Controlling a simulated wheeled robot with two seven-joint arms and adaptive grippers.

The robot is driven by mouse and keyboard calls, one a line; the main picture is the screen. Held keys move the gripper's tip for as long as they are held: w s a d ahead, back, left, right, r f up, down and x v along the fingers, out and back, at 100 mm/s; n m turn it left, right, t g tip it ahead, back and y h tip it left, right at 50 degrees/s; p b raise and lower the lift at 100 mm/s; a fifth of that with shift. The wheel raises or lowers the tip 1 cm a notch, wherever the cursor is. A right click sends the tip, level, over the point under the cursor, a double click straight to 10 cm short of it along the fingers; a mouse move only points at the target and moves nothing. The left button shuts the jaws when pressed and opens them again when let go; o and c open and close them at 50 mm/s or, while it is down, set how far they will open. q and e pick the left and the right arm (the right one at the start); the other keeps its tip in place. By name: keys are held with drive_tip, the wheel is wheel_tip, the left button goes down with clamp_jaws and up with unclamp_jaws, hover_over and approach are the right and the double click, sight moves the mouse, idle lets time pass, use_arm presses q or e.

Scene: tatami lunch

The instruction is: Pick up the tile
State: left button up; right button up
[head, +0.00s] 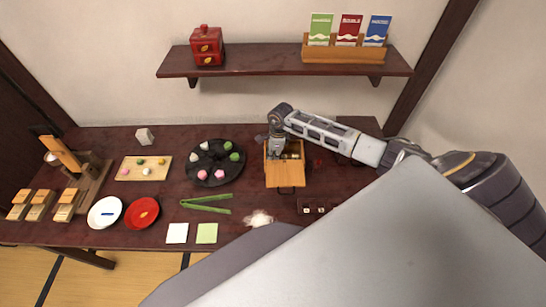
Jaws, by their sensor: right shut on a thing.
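My right gripper (277,149) points down into the open wooden box (286,177) at the middle right of the table. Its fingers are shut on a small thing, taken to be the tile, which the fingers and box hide. Small pale pieces (293,156) show inside the box beside the gripper. More small pale tiles (307,210) sit in a dark holder nearer the front, partly cut off by my own body. My left gripper is not in view.
A black round plate (215,181) with sweets stands left of the box. Green tongs (207,204), a red plate (142,213) and a white plate (104,212) lie in front. A shelf (250,70) with a red box (207,46) hangs above the table.

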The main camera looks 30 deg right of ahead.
wheel_tip(320, 180, up, 10)
drive_tip(key=b, duration=0.1)
idle(0.6)
idle(0.4)
